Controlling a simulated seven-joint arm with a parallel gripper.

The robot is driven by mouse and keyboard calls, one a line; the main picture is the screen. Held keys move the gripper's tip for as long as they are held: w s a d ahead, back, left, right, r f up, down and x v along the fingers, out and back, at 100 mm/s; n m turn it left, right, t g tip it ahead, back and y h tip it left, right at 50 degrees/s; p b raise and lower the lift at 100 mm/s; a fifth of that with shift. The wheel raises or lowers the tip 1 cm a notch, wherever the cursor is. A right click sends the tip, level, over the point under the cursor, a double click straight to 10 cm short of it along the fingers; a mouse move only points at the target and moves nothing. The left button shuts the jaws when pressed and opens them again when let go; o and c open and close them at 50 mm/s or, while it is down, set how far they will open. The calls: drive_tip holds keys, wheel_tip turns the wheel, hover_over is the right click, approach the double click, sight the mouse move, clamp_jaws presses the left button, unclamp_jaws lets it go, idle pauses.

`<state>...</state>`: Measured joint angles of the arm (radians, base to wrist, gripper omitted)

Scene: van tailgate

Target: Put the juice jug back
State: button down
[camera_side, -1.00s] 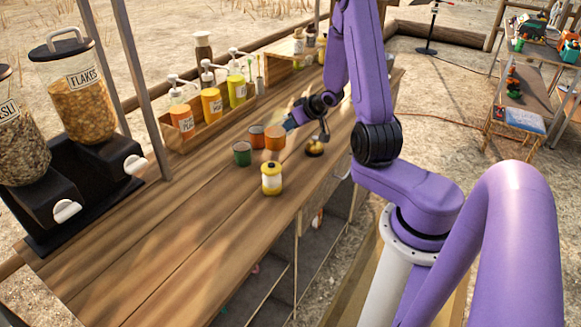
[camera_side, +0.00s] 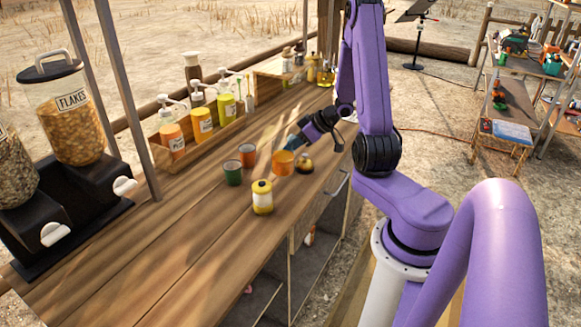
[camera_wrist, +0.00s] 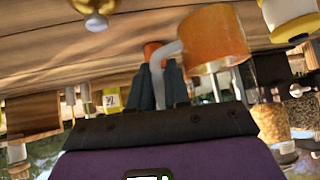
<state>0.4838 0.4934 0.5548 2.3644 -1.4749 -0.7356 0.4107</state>
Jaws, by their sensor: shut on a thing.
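The juice jug (camera_side: 283,163) shows orange in its lower part, over the wooden counter (camera_side: 130,250). In the wrist view, where the scene looks upside down, the jug (camera_wrist: 216,37) has orange contents, a clear upper part and a pale handle. My gripper (camera_side: 294,141) is shut on the jug's handle; its dark fingers also show in the wrist view (camera_wrist: 166,82). I cannot tell whether the jug touches the counter or hangs just above it.
A green cup (camera_side: 233,173) and a red-orange cup (camera_side: 247,155) stand left of the jug. A yellow-and-white canister (camera_side: 262,198) stands in front. A wooden bottle rack (camera_side: 205,140) stands behind. The front-left counter is clear.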

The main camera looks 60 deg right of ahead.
drive_tip(key=shift+f, duration=2.7)
drive_tip(key=shift+f, duration=0.15)
drive_tip(key=c, duration=1.1)
unclamp_jaws()
